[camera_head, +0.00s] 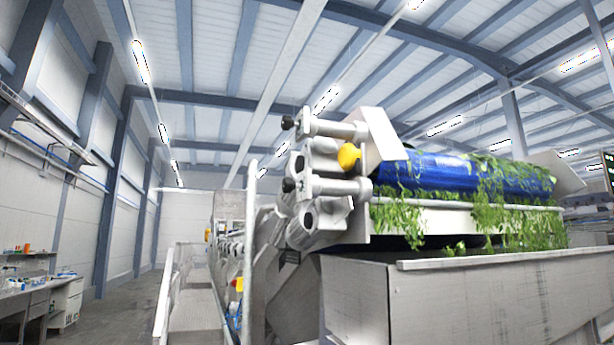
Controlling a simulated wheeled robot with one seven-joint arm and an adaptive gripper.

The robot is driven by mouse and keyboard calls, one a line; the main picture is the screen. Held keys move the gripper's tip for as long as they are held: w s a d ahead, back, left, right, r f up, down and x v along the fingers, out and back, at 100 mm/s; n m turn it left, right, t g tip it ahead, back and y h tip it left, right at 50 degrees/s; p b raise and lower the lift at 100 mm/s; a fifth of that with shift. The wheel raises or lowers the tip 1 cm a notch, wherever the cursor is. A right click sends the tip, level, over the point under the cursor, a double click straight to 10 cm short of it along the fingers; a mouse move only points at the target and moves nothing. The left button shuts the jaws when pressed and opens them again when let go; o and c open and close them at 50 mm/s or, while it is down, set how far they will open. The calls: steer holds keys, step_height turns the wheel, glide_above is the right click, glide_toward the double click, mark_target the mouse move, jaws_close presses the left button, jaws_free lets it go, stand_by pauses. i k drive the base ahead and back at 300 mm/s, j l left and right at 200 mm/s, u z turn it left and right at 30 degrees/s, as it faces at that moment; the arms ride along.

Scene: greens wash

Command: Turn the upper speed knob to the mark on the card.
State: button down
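A grey washing machine with a blue roller (450,172) fills the right half of the head view. On its left end, a grey cylinder with a small black knob-like end (287,122) sits above a similar cylinder with a black end (287,186). The upper one may be the upper speed knob; I cannot tell for sure. A yellow round part (348,157) sits between the two cylinders, to their right. No dial marks can be read at this size. I cannot make out the card. My gripper is not in view.
Leafy greens (400,222) hang over the machine's front above a large grey metal bin (480,300). A pale railing (165,300) stands left of the machine. A workbench (40,290) is at far left, with open floor between.

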mark_target(287, 123)
steer(key=z, duration=5.75)
steer(key=k+l+u, duration=0.1)
steer(key=u, duration=0.25)
steer(key=k+u, duration=0.1)
steer(key=u, duration=0.3)
steer(key=k+u, duration=0.1)
steer(key=u, duration=0.25)
steer(key=k+u, duration=0.25)
steer(key=k, duration=0.2)
steer(key=k+j+u, duration=0.25)
steer(key=k, duration=0.15)
steer(key=k+j+u, duration=0.2)
steer(key=k, duration=0.2)
steer(key=k+j+u, duration=0.25)
steer(key=k, duration=0.15)
